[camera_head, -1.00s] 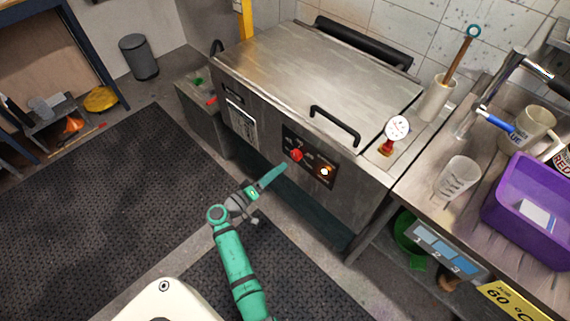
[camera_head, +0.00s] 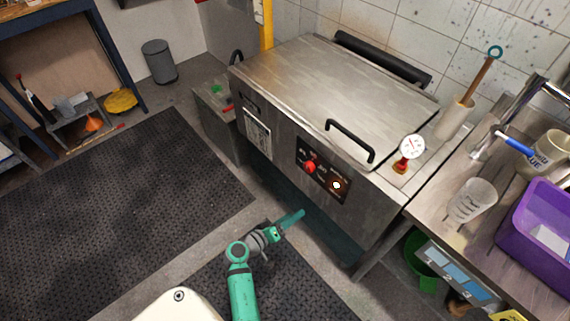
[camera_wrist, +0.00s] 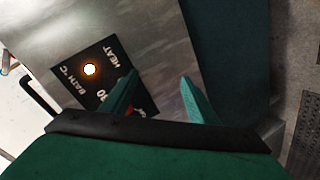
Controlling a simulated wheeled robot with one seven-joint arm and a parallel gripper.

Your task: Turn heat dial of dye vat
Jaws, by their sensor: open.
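The dye vat (camera_head: 330,90) is a steel box with a closed lid. On its front is a black panel (camera_head: 321,177) with a red heat dial (camera_head: 310,167) and a glowing round light (camera_head: 337,185). My gripper (camera_head: 297,216) is in front of the vat, below and apart from the dial. In the wrist view my gripper (camera_wrist: 158,88) is open with nothing between its green fingers. The panel (camera_wrist: 88,62) and its light (camera_wrist: 90,70) show there too. A small red part of the dial (camera_wrist: 137,112) shows, mostly hidden behind the left finger.
A black lid handle (camera_head: 350,141) juts out above the panel. A dial thermometer (camera_head: 411,150) stands at the vat's right corner. A bench on the right holds a clear beaker (camera_head: 472,200) and a purple tub (camera_head: 540,225). The dark floor mat (camera_head: 120,215) at left is clear.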

